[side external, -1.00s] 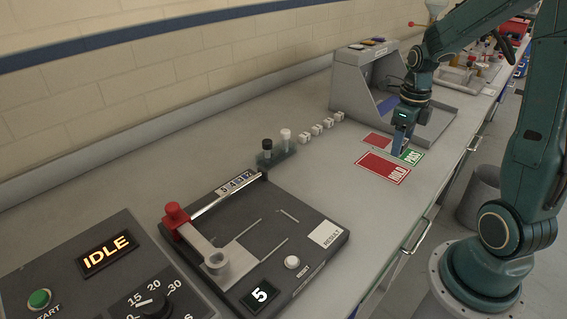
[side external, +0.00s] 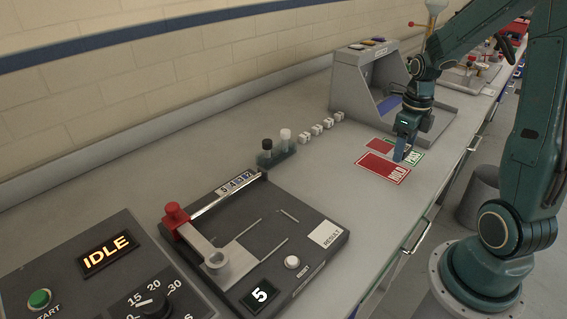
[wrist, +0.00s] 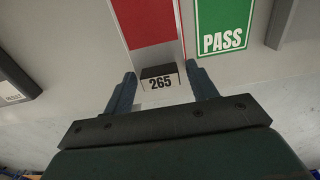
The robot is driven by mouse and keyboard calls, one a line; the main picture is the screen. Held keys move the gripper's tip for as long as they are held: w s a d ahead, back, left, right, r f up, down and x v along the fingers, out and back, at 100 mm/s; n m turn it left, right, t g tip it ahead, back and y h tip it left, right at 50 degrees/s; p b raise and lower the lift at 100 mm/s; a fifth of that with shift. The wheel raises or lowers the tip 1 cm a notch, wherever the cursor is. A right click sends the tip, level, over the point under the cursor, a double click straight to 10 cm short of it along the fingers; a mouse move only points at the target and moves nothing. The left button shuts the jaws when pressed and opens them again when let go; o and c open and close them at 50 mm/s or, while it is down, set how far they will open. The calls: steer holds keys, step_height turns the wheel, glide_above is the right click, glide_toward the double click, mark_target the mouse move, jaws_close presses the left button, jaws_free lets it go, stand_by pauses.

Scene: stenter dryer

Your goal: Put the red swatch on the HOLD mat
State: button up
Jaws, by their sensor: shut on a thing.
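The red swatch (side external: 380,146) is in the side view at the back edge of the HOLD mat (side external: 384,168), a red mat with white lettering. My gripper (side external: 405,157) is low beside the mats and shut on the swatch's dark end block. In the wrist view this block, with a white label reading 265 (wrist: 160,79), sits between my fingers. A red area (wrist: 150,22) extends beyond it; I cannot tell how much of this is swatch and how much mat. Whether the swatch touches the mat is unclear.
The green PASS mat (wrist: 222,27) lies right beside the red area in the wrist view. A grey booth (side external: 365,80) stands behind my gripper. Small white blocks (side external: 318,130) and a vial rack (side external: 275,155) stand left of the mats.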

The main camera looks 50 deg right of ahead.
mark_target(397, 174)
steer(key=shift+f, duration=2.65)
steer(key=o, duration=1.1)
steer(key=shift+c, duration=0.2)
step_height(397, 174, up, 14)
steer(key=shift+f, duration=0.1)
steer(key=shift+a, duration=0.1)
